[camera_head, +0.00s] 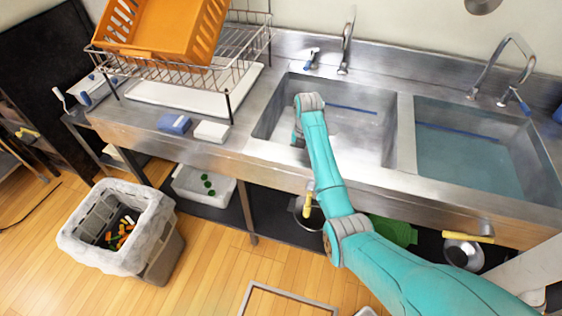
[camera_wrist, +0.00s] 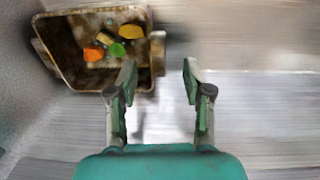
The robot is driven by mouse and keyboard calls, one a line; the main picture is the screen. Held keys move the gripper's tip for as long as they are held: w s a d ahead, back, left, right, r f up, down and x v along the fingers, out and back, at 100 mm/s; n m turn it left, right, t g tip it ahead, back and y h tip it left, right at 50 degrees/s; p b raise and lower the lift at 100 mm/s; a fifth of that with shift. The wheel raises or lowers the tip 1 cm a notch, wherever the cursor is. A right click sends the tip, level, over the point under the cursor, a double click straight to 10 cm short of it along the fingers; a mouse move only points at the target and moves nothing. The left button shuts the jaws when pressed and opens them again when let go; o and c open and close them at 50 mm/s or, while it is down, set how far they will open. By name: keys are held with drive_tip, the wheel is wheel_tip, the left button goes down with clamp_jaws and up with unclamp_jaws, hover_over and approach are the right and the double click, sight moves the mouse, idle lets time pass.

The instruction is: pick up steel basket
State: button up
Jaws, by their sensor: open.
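The steel basket (camera_wrist: 60,52) shows in the wrist view at the upper left. It looks brownish and worn, with a tab or handle on its left and right sides. Orange, green and yellow scraps lie inside it. My gripper (camera_wrist: 159,72) is open and empty. Its left fingertip overlaps the basket's lower right corner in the picture, and the right side tab appears beyond the gap between the fingers. Contact cannot be told. In the head view my gripper (camera_head: 298,136) is at the left sink basin (camera_head: 365,135); I cannot make out the basket there.
A dish rack (camera_head: 225,75) with an orange crate (camera_head: 165,30) stands left of the basin. A blue sponge (camera_head: 174,124) and a white block (camera_head: 211,132) lie by the front edge. A faucet (camera_head: 347,45) rises behind the basin. The right basin (camera_head: 465,160) holds water.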

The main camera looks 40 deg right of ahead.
drive_tip(key=f, duration=0.5)
drive_tip(key=shift+w+a, duration=0.1)
drive_tip(key=shift+w, duration=0.1)
drive_tip(key=shift+c, duration=0.2)
clamp_jaws()
